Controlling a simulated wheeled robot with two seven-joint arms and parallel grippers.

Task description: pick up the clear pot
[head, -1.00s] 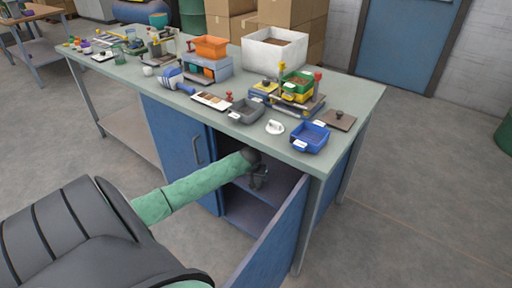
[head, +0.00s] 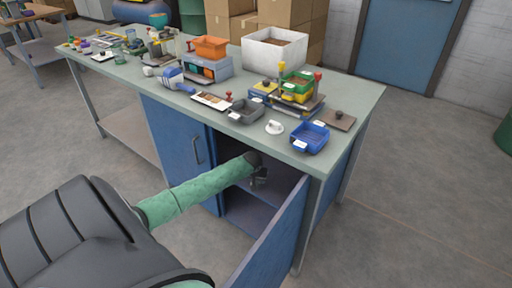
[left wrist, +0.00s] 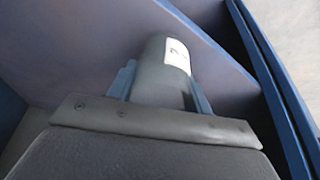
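A smooth grey, see-through-looking pot (left wrist: 160,75) with a white label stands inside the cabinet in the left wrist view. It appears to be the clear pot. My left gripper (left wrist: 162,88) has one finger on each side of it. Whether the fingers press on the pot or stand just clear of it cannot be told. In the head view my left gripper (head: 258,178) is a small dark shape inside the open cabinet under the bench, and the pot cannot be made out there. My right gripper is not in view.
The blue cabinet door (head: 268,240) stands open on the right of my forearm. The bench top (head: 350,92) is above the arm. A blue bin (head: 310,138), a grey bin (head: 245,112) and a white mug-like piece (head: 274,127) sit near its front edge.

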